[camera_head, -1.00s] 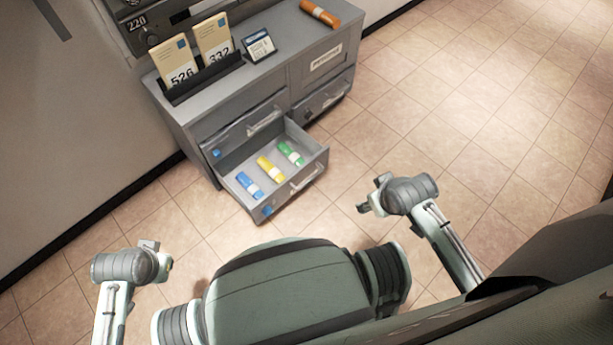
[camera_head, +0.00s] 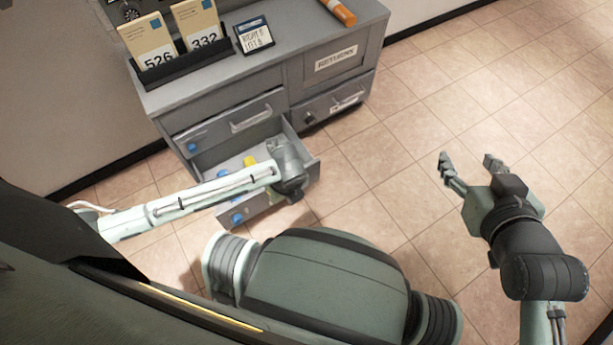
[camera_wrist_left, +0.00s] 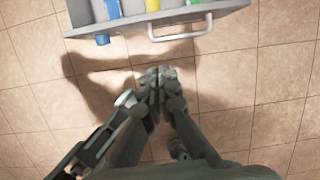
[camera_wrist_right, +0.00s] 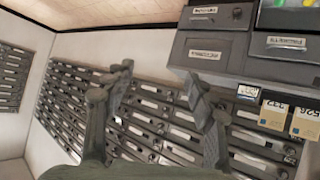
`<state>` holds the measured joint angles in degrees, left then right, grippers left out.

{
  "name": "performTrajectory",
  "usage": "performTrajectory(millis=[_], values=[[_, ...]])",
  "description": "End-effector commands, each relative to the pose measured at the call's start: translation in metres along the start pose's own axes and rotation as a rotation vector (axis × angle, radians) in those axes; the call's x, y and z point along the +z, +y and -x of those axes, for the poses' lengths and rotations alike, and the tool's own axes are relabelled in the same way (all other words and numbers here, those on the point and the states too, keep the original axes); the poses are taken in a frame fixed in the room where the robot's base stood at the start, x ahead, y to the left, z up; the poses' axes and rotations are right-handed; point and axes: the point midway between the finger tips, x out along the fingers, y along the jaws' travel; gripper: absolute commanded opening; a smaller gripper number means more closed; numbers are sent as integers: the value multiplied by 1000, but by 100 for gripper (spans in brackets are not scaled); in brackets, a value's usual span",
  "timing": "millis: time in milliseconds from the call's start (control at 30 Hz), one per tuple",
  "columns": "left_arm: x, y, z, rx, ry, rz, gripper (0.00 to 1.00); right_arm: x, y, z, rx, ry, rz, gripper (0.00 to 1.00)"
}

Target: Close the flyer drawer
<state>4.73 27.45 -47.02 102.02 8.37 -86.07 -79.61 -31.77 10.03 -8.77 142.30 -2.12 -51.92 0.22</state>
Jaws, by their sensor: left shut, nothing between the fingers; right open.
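The flyer drawer (camera_head: 313,172) is pulled out at the cabinet's lower left. My right gripper (camera_head: 467,160) is open and empty over the floor, right of the cabinet.
The grey cabinet (camera_head: 225,85) has other drawers and a door, all shut. On top are a dark rack (camera_head: 185,67) of numbered envelopes, a small sign (camera_head: 254,36) and an orange roll (camera_head: 338,12). Tiled floor (camera_head: 400,125) at the right is clear.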

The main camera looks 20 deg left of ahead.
Motion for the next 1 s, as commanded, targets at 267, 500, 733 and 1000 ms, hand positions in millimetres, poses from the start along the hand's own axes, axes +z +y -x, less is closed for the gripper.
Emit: performTrajectory(millis=[267,500,733,1000], values=[[0,2,-15,11,-7,-50,0,-20,-10,1,-20,95,-5,56],[1,2,-44,11,-7,-47,0,-64,-31,7,-66,307,-24,56],[1,2,-72,11,-7,-46,0,-108,-49,25,-110,530,-53,56],[1,2,-102,10,-6,-46,0,-151,-65,60,-156,790,-99,56]])
